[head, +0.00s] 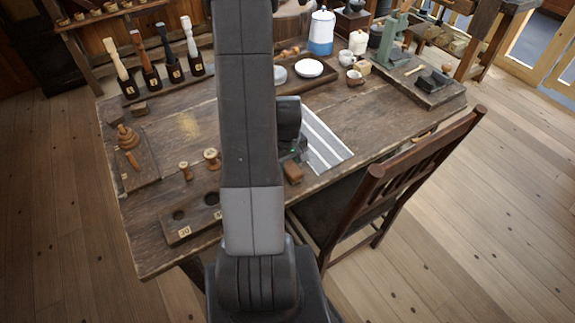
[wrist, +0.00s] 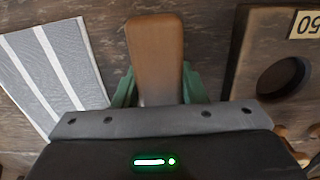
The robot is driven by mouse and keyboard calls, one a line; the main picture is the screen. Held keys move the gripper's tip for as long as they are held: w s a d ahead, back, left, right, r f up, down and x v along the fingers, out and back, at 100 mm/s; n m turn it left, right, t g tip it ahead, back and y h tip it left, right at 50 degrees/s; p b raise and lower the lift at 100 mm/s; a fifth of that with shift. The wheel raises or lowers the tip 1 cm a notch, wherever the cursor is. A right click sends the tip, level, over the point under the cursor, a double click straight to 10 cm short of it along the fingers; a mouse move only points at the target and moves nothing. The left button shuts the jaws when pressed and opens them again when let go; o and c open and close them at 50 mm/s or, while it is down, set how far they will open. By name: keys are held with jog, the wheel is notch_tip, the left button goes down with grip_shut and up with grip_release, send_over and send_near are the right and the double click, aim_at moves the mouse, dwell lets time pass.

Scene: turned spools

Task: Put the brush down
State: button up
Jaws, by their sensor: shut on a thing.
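My gripper (head: 295,156) is low over the front part of the workbench, partly hidden behind my arm in the head view. It is shut on the brush, whose brown wooden body (head: 293,173) sticks out towards the bench's front edge. In the wrist view the brush (wrist: 155,48) lies between the green fingers of my gripper (wrist: 157,90). No bristles show. Whether the brush touches the bench top (head: 160,200) I cannot tell.
A grey cloth with white stripes (head: 325,143) lies right of my gripper. A board with round holes (head: 183,229) and two small turned spools (head: 186,171) are to the left. A chair (head: 385,185) stands at the front edge. Bare bench surrounds the brush.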

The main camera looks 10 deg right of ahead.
aim_at(288, 162)
jog(key=o, duration=1)
jog(key=shift+f, duration=0.15)
jog(key=shift+o, duration=1)
jog(key=shift+d, duration=0.1)
jog(key=shift+s+f, duration=0.1)
jog(key=shift+s, duration=0.05)
jog(key=shift+s, duration=0.1)
jog(key=shift+a+r+p, duration=0.2)
jog(key=shift+r+p, duration=0.2)
notch_tip(288, 162, up, 12)
jog(key=shift+w, duration=0.25)
jog(key=shift+d+f, duration=0.1)
jog(key=shift+f, duration=0.05)
